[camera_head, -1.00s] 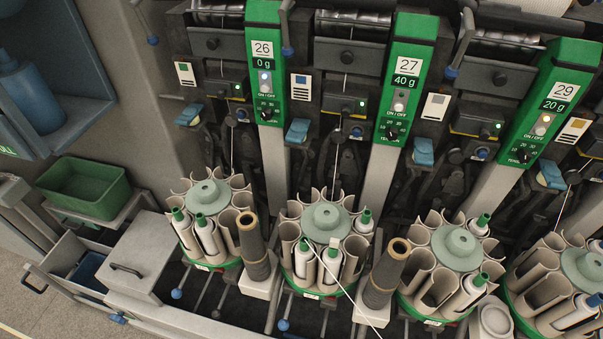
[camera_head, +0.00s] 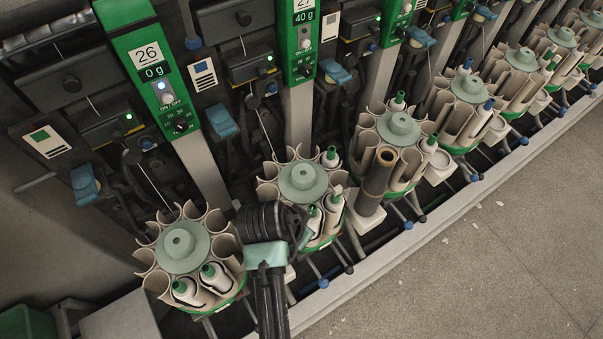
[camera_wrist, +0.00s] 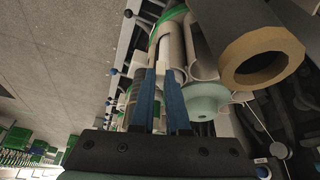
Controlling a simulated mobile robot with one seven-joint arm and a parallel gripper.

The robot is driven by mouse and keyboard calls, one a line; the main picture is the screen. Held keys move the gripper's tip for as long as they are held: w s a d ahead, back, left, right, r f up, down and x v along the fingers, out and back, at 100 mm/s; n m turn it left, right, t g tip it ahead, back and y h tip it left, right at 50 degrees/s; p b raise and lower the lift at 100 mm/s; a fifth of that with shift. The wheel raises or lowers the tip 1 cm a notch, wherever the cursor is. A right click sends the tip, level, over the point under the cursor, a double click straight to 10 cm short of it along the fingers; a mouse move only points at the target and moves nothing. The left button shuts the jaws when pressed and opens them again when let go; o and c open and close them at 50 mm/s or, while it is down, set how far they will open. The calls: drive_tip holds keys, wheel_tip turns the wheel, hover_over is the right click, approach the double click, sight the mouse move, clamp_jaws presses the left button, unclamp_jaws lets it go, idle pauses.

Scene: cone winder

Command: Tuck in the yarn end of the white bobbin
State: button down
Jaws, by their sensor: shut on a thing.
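The round magazine (camera_head: 302,181) under the 27 panel holds white bobbins with green tips. A white bobbin (camera_head: 314,222) stands in a front pocket beside my gripper, with another white bobbin (camera_head: 333,208) to its right. My gripper (camera_head: 303,238) is close to the front of this magazine, its fingertips mostly hidden by my wrist. In the wrist view, my blue fingers (camera_wrist: 160,74) point at a white bobbin (camera_wrist: 172,46) in a curved pocket. They are shut on the yarn end, which is too thin to make out there. Whether the fingertips touch the bobbin is unclear.
A dark tube with a tan rim (camera_head: 377,173) stands right of the magazine and looms large in the wrist view (camera_wrist: 262,62). Another magazine (camera_head: 182,248) is at left, and more run to the right. Open floor (camera_head: 470,270) lies at lower right.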

sight(310, 208)
drive_tip(key=w+r+m+g+p, duration=0.1)
drive_tip(key=w+r+m, duration=0.1)
drive_tip(key=w+r+m+h+p, duration=0.1)
drive_tip(key=r+m, duration=0.2)
drive_tip(key=w+d+r+m+g+p, duration=0.1)
drive_tip(key=w+r+m, duration=0.1)
drive_tip(key=shift+w+r+m+g+h, duration=0.3)
drive_tip(key=shift+r, duration=0.1)
wheel_tip(310, 208, down, 4)
drive_tip(key=b, duration=0.3)
drive_tip(key=shift+r, duration=0.1)
drive_tip(key=shift+f, duration=0.4)
idle(0.9)
drive_tip(key=shift+c, duration=1.8)
unclamp_jaws()
drive_tip(key=shift+r, duration=0.1)
wheel_tip(310, 208, up, 7)
drive_tip(key=p, duration=0.6)
